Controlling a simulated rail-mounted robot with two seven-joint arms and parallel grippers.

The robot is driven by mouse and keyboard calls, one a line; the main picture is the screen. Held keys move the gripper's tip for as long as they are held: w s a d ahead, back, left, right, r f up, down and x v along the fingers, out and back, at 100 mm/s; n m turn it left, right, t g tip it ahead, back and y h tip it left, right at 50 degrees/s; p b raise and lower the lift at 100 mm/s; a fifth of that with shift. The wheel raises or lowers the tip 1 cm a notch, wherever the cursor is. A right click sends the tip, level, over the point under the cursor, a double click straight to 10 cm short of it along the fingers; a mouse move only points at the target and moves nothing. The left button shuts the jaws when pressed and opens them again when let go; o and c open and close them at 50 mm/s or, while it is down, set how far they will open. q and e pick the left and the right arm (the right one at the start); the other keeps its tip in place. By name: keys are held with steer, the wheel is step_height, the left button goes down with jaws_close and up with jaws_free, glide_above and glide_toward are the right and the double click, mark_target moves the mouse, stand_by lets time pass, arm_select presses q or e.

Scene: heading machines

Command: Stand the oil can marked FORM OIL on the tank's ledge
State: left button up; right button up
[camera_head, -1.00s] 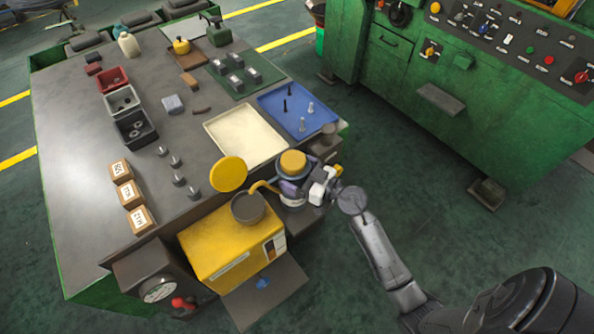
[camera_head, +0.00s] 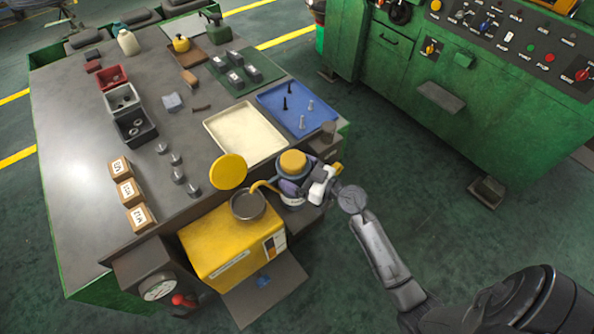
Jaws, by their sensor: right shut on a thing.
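The oil can (camera_head: 291,186) has a blue-grey body, a yellow cap and a yellow spout pointing left over the tank's round opening. A pale label shows low on its body, too small to read. My right gripper (camera_head: 318,187) is shut on the can's right side. The yellow tank (camera_head: 222,244) stands at the table's front edge, its round yellow lid raised. A dark ledge (camera_head: 308,216) lies beside the tank, below the can. The can looks upright; I cannot tell whether its base touches the ledge. My left gripper is not in view.
A cream tray (camera_head: 244,133) and a blue tray (camera_head: 284,98) with pins lie behind the can. Several metal pegs and wooden blocks (camera_head: 129,191) stand left of the tank. A gauge box (camera_head: 152,279) is at the front left. A green machine (camera_head: 430,123) stands right.

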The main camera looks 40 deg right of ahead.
steer(key=shift+f, duration=0.1)
steer(key=o, duration=1.3)
steer(key=shift+o, duration=0.2)
steer(key=shift+f, duration=0.15)
steer(key=shift+s, duration=0.1)
steer(key=shift+s+d, duration=0.1)
steer(key=shift+s, duration=0.15)
steer(key=v, duration=1.3)
steer(key=shift+r+p, duration=0.2)
steer(key=shift+p, duration=0.2)
